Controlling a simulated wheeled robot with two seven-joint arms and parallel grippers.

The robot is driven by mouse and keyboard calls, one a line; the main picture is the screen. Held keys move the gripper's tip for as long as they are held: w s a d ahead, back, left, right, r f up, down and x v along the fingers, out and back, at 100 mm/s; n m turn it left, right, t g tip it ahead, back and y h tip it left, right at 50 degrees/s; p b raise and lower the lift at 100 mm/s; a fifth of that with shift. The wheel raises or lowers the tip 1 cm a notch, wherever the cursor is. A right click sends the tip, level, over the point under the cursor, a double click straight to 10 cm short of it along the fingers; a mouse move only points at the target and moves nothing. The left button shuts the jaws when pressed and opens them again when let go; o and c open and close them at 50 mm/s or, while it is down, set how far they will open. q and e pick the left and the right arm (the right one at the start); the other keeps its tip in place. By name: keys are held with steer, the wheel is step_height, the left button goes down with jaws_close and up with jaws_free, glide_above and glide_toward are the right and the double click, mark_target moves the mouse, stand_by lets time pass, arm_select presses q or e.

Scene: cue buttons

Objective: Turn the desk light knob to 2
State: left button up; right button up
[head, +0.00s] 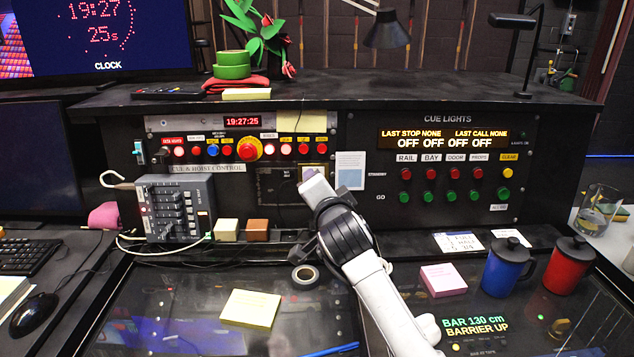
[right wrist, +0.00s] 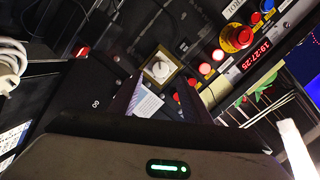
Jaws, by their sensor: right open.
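A round white knob (right wrist: 161,69) on a square tan plate shows in the right wrist view. I take it for the desk light knob; its pointer and any numbers are too small to read. In the head view a pale plate (head: 315,168) shows just above my right gripper (head: 313,184), which covers most of that spot. My right gripper is open, with its tip before the panel. I see nothing held, and I cannot tell whether it touches the knob. My left gripper is not in view.
A pale blue card (head: 350,170) is right of the gripper. Red buttons and a larger red button (head: 248,150) sit left. A grey mixer (head: 177,207), two small blocks (head: 227,230) and a tape roll (head: 305,276) lie left of my arm. Two mugs (head: 506,266) stand right.

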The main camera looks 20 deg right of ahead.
steer(key=shift+x, duration=2.45)
steer(key=shift+c, duration=0.4)
steer(key=c, duration=1)
steer(key=shift+o, duration=0.2)
steer(key=shift+m, duration=0.3)
steer(key=shift+a+f+m+t+h+b, duration=0.15)
steer(key=shift+m+t+h+b, duration=0.15)
steer(key=shift+m, duration=3.25)
steer(key=shift+d+f+m+t+h+b, duration=0.15)
steer(key=shift+m+t+h, duration=0.15)
steer(key=shift+m, duration=3.3)
steer(key=shift+a+f+m+t+h+b, duration=0.2)
steer(key=shift+m+t+b, duration=0.1)
steer(key=shift+m, duration=3.25)
